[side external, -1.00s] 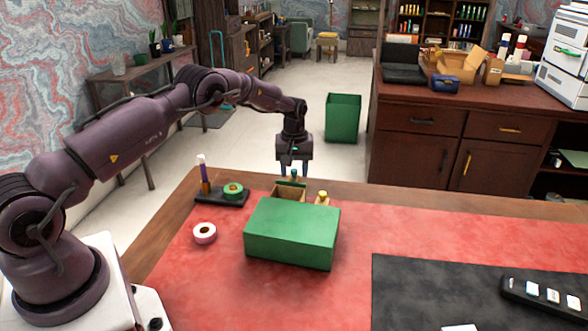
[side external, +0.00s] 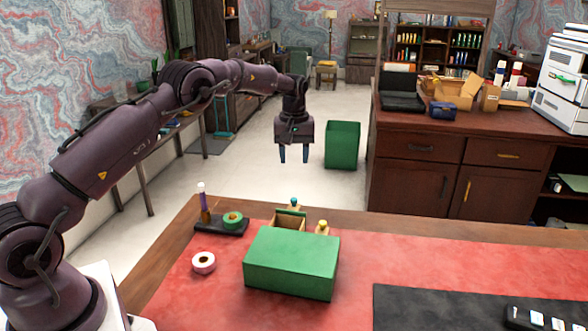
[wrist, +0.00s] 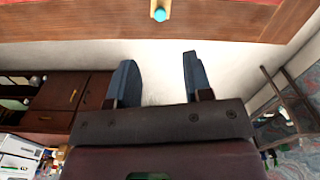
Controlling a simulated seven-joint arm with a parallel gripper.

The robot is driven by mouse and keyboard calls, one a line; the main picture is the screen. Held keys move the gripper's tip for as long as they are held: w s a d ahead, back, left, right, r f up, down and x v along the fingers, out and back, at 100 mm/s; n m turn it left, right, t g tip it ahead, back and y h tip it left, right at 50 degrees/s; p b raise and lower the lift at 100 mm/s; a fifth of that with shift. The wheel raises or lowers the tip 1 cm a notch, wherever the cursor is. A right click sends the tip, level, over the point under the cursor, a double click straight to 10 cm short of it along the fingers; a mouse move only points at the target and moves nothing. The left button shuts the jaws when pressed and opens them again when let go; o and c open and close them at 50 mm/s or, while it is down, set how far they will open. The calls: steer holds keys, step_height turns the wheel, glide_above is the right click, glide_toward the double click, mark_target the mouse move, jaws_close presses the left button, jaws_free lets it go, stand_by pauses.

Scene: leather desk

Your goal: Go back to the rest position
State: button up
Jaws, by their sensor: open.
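My gripper (side external: 294,154) hangs in the air beyond the desk's back edge in the side view, fingers pointing down. It is raised well above the desk. Its two blue fingers are apart with nothing between them, and they also show apart in the wrist view (wrist: 158,82). A green box (side external: 291,262) sits on the red leather desk top, below and nearer than my gripper.
A black mat (side external: 440,306) covers the right. A green bin (side external: 342,145) stands on the floor behind. The air around my gripper is clear.

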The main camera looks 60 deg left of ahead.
steer(key=shift+r, duration=0.2)
stand_by(0.3)
steer(key=s+d+r+m+t, duration=0.2)
steer(key=s+d+r, duration=0.3)
steer(key=s, duration=0.6)
steer(key=s+d+r+m+t, duration=0.1)
steer(key=s+d+r+m, duration=0.4)
steer(key=s+d, duration=0.3)
steer(key=s+d+r+m+t, duration=0.2)
steer(key=s+d+r+m, duration=0.2)
steer(key=s, duration=1)
steer(key=shift+s+d+r+t, duration=0.3)
steer(key=shift+d+r, duration=0.7)
steer(key=shift+d, duration=0.4)
